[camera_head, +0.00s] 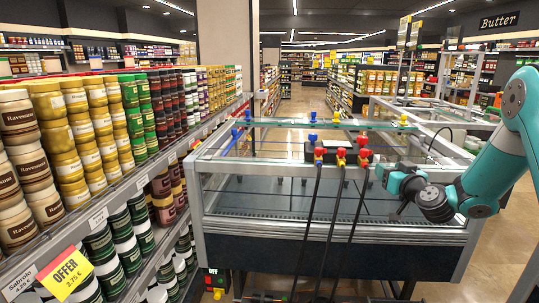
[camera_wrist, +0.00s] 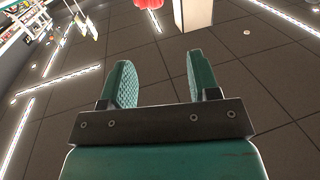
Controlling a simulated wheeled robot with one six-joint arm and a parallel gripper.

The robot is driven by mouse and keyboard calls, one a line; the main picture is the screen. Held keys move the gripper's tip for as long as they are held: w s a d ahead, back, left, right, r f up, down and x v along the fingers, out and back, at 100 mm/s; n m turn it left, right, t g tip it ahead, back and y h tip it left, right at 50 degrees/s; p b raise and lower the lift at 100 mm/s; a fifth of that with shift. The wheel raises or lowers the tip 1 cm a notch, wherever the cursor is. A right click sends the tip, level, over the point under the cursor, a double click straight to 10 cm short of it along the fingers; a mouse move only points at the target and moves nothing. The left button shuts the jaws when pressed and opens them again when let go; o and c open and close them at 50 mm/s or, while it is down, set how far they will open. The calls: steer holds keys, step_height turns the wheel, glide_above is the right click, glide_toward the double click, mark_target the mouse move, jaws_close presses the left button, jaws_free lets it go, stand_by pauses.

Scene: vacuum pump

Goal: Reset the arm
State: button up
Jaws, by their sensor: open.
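My gripper (camera_head: 388,184) is at the right of the head view, in front of the right part of a glass-topped display case (camera_head: 330,233). In the wrist view my gripper (camera_wrist: 160,82) shows two green padded fingers standing well apart with nothing between them. The wrist camera faces the dark tiled ceiling. On the case's top frame sit red, yellow and blue valve fittings (camera_head: 341,157) with black hoses hanging down the front.
A shelf of stacked jars (camera_head: 90,125) runs along the left, with a yellow offer tag (camera_head: 66,272). More cases and shelves (camera_head: 375,80) stand behind. An open aisle (camera_head: 305,100) lies at the back centre. A pillar (camera_head: 228,45) rises behind the jars.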

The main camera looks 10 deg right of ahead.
steer(key=s+a+r+n+g+y, duration=0.2)
steer(key=s+a+g+y, duration=0.1)
steer(key=a, duration=0.5)
steer(key=s+a+r+n+g+y, duration=0.1)
steer(key=s+a+n+g+y, duration=0.2)
steer(key=a, duration=0.6)
steer(key=s+a+r+n+g+y, duration=0.1)
steer(key=s+a+r+g+y, duration=0.2)
steer(key=a, duration=0.5)
steer(key=s+a+n+g, duration=0.1)
steer(key=s+a+g, duration=0.4)
steer(key=s, duration=0.8)
steer(key=s+f+g+h, duration=0.1)
steer(key=s+g+h, duration=0.2)
steer(key=s, duration=1.4)
steer(key=shift+a+f+n+g+h, duration=0.15)
steer(key=shift+f+n+g+h, duration=0.15)
steer(key=shift+f+g+h, duration=0.15)
steer(key=shift+r, duration=0.1)
